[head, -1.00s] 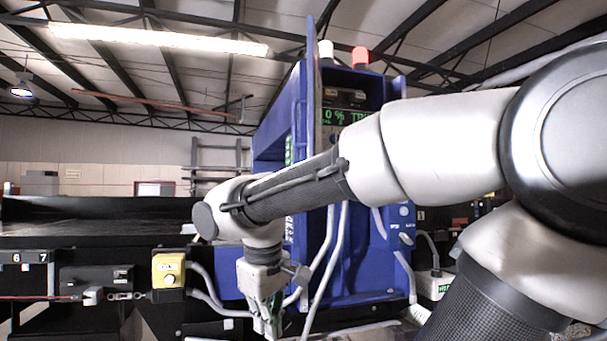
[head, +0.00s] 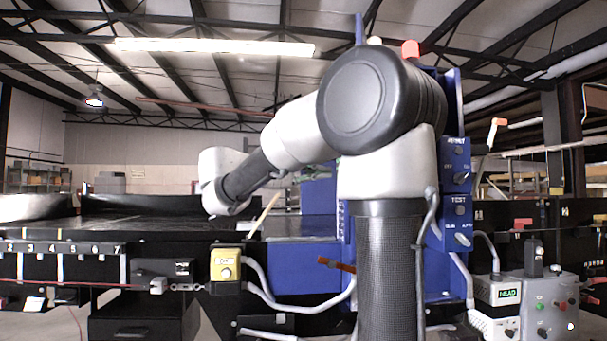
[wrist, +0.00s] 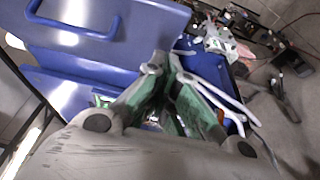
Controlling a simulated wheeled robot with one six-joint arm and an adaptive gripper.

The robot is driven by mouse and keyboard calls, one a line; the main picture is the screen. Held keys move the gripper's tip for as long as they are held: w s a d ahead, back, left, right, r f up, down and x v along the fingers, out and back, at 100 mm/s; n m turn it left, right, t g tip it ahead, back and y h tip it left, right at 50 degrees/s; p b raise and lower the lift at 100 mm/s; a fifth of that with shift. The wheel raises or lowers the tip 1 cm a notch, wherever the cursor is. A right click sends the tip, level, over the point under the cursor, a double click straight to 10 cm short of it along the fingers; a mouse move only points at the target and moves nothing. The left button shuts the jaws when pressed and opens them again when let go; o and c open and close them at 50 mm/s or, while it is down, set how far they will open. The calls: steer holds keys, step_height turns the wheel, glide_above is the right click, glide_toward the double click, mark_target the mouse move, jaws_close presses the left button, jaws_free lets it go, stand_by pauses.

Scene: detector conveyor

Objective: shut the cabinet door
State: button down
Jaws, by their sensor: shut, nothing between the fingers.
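The blue cabinet (head: 456,215) stands mid-right in the head view, largely covered by my arm. In the wrist view a blue panel (wrist: 112,55) with a U-shaped blue handle fills the upper left, probably the door. My gripper (wrist: 160,68) is shut and empty, its green-sided fingers in front of the blue panels. I cannot tell whether it touches them. It is not visible in the head view.
A black conveyor bench (head: 160,222) runs along the left, with a yellow switch box (head: 226,264) on its front. A grey control box (head: 540,305) stands at the lower right. White cables (head: 300,300) loop below the cabinet. Grey floor shows at right in the wrist view.

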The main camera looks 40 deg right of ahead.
steer(key=s+d, duration=0.4)
steer(key=d, duration=0.1)
stand_by(0.4)
